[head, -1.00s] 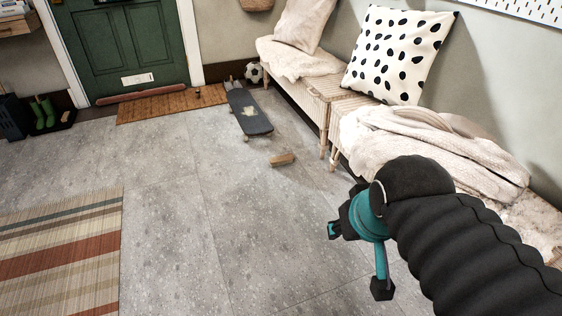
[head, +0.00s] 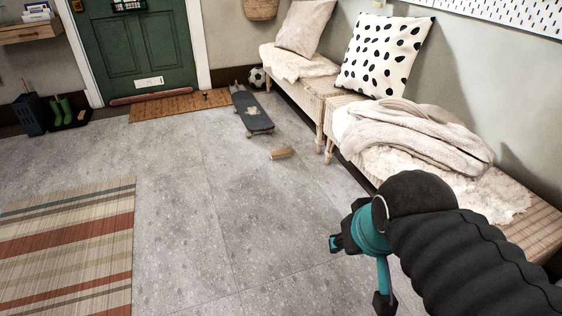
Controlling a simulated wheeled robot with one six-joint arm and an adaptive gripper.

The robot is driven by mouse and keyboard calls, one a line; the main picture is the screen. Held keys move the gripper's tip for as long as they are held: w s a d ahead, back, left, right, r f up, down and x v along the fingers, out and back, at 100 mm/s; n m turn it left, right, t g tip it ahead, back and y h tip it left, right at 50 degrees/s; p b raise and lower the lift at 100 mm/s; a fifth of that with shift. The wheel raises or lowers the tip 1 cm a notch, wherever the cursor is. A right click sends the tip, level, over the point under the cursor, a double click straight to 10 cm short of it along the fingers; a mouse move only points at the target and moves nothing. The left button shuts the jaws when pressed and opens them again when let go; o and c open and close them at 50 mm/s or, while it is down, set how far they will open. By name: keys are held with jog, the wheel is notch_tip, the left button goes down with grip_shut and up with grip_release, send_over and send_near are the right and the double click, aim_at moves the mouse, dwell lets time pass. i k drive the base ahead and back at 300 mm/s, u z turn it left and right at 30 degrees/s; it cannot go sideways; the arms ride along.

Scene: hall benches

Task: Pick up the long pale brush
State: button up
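A small pale tan wooden piece (head: 281,153), which looks like the brush, lies on the grey floor in the head view, left of the bench legs and nearer than the skateboard. At this size I cannot make out bristles. My gripper (head: 358,272) is at the lower right, teal with black fingertips. Its fingers are spread apart with nothing seen between them. It is well apart from the pale piece, nearer to me and to its right.
A dark skateboard (head: 252,110) lies beyond the pale piece. A bench (head: 541,222) with blankets and cushions runs along the right wall. A striped rug (head: 70,250) lies at left. A doormat (head: 180,104) and a football (head: 257,77) are farther back. The middle floor is clear.

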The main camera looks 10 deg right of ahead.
aim_at(287, 152)
jog(key=u, duration=0.7)
jog(key=i, duration=1.2)
jog(key=u, duration=0.5)
jog(key=i, duration=1.6)
jog(key=z, duration=1.45)
jog(key=i, duration=1)
jog(key=z, duration=1.05)
